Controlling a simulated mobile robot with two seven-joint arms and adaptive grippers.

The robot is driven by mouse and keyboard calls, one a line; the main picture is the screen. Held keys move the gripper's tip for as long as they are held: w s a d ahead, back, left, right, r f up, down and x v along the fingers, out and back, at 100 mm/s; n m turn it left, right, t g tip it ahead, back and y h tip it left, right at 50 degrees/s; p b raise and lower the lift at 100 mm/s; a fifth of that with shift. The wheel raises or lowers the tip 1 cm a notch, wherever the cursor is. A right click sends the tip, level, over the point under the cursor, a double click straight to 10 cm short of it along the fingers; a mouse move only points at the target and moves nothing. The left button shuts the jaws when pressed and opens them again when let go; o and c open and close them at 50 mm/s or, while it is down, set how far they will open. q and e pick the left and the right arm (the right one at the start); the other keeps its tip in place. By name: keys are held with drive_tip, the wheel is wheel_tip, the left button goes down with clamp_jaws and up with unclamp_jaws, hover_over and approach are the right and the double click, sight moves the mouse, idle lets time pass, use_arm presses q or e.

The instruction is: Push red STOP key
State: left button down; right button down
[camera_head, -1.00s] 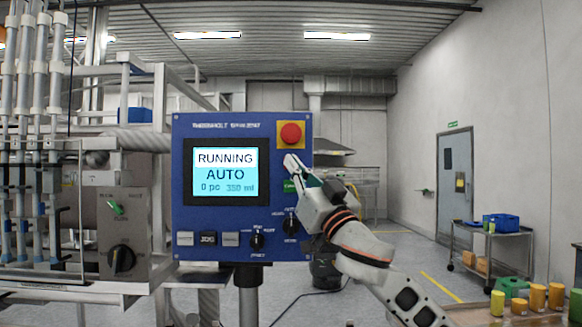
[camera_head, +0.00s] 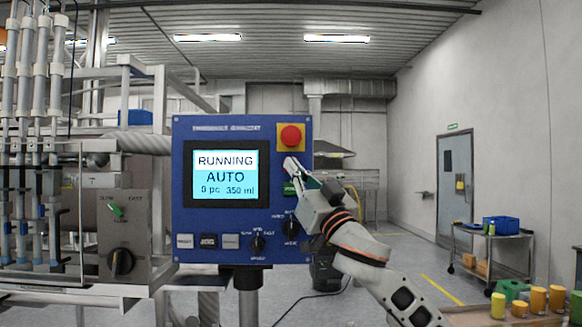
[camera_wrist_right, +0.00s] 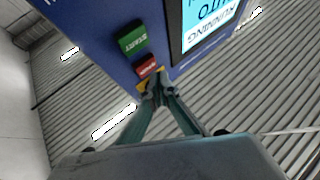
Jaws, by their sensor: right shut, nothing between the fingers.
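The blue control panel (camera_head: 220,222) faces me, its screen (camera_head: 224,174) reading RUNNING, AUTO, 0 pc, 350 ml. In the right wrist view, the red STOP key (camera_wrist_right: 146,67) sits beside the green START key (camera_wrist_right: 132,39). In the head view the green key (camera_head: 289,188) is partly covered by my gripper, and the red key is hidden behind the fingers. My right gripper (camera_head: 291,166) is shut and empty, its fingertips close to the panel. In the wrist view the fingertips (camera_wrist_right: 155,88) are just past the red key; contact cannot be told. My left gripper is not in view.
A round red emergency button (camera_head: 290,135) on a yellow plate is just above my fingertips. Knobs (camera_head: 257,243) and a row of small keys (camera_head: 208,241) line the panel's lower part. Filler pipes stand left. A cart (camera_head: 490,250) is far right.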

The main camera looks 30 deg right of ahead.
drive_tip(key=shift+w+d, duration=0.1)
idle(0.7)
drive_tip(key=shift+w+d, duration=0.15)
drive_tip(key=shift+w, duration=0.15)
drive_tip(key=shift+w+d, duration=0.25)
drive_tip(key=shift+w, duration=0.1)
idle(0.8)
drive_tip(key=shift+s+a, duration=0.15)
drive_tip(key=shift+s+a+p, duration=0.35)
drive_tip(key=shift+s, duration=0.2)
idle(0.3)
drive_tip(key=s+a, duration=0.1)
drive_tip(key=s, duration=0.2)
drive_tip(key=s+a+p, duration=0.1)
drive_tip(key=shift+s+a, duration=0.15)
drive_tip(key=shift+a, duration=0.15)
